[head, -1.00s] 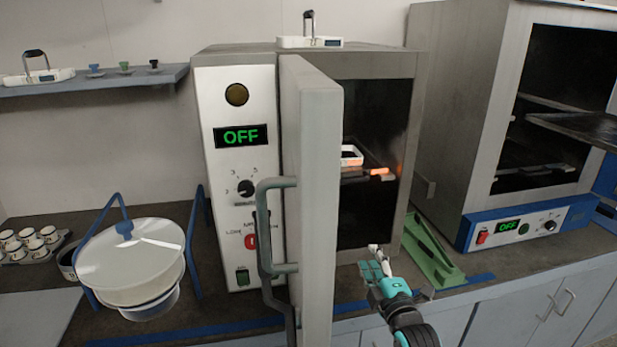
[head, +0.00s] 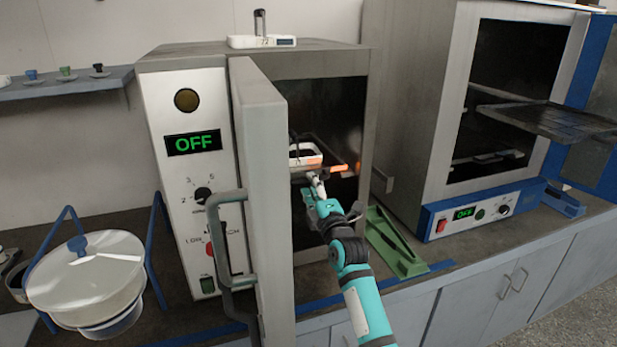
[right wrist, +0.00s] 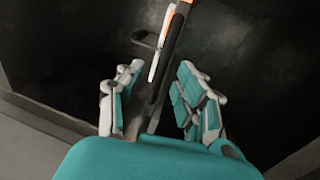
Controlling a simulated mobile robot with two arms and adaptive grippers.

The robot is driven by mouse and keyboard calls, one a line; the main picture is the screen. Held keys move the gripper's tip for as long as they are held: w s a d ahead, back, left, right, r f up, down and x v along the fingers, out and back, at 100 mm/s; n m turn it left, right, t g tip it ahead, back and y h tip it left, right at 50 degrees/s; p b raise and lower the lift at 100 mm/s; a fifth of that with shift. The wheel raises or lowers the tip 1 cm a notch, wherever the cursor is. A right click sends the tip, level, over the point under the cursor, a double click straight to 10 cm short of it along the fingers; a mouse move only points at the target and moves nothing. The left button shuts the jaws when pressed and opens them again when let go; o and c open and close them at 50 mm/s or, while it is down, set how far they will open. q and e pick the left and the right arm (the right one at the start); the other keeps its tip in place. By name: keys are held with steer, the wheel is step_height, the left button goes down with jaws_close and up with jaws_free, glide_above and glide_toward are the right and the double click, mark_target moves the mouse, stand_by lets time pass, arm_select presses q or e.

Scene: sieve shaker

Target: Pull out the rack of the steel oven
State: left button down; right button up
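The steel oven (head: 310,65) stands in the middle of the head view. Its door (head: 265,180) is swung open towards me, and its display reads OFF. Inside, the rack (head: 337,169) shows as a dark shelf with an orange front edge; a small white tray-like object (head: 296,155) is on it. My right gripper (head: 313,182) is at the oven opening, at the rack's front edge. In the right wrist view my right gripper (right wrist: 158,98) has its fingers apart, with the rack's edge (right wrist: 162,70) between them; a gap shows on the right. My left gripper is out of view.
The open door stands close to the left of my right arm. A green stand (head: 395,245) lies on the counter right of the opening. A second oven (head: 440,110) stands further right with a shelf sticking out. A lidded white pot (head: 85,280) is at left.

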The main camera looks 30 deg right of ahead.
steer(key=shift+x, duration=1.65)
jaws_close()
